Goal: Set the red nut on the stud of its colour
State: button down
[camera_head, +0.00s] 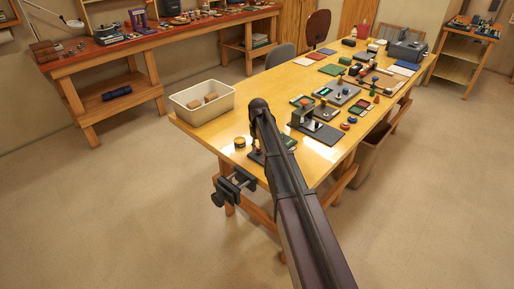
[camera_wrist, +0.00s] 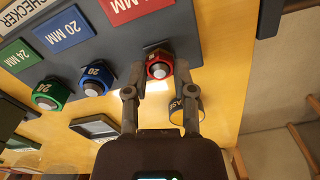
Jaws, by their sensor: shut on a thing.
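The red nut (camera_wrist: 160,66) is between my gripper's fingertips (camera_wrist: 158,82) in the wrist view, and the gripper is shut on it. A silver round stud end shows in the nut's middle, so the nut looks to be around the stud; how far down it sits I cannot tell. The stud belongs to the dark checker board (camera_wrist: 105,50), near a red label (camera_wrist: 130,8) ending in "MM". A blue nut (camera_wrist: 95,80) and a green nut (camera_wrist: 46,94) sit on studs to the left. In the head view my arm hides most of the board (camera_head: 286,142).
A round yellow-and-dark item (camera_wrist: 188,108) is close beside my right finger. In the head view, a white bin (camera_head: 203,112) stands left on the wooden table, a dark stand (camera_head: 318,131) right of my arm. A clamp (camera_head: 235,186) grips the near edge.

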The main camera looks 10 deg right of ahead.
jog(key=shift+f, duration=0.2)
dwell(0.5)
jog(key=shift+c, duration=1.8)
grip_release()
jog(key=o, duration=0.4)
jog(key=shift+c, duration=0.2)
jog(key=shift+r, duration=0.1)
jog(key=shift+r+p, duration=3.85)
jog(key=shift+r, duration=0.1)
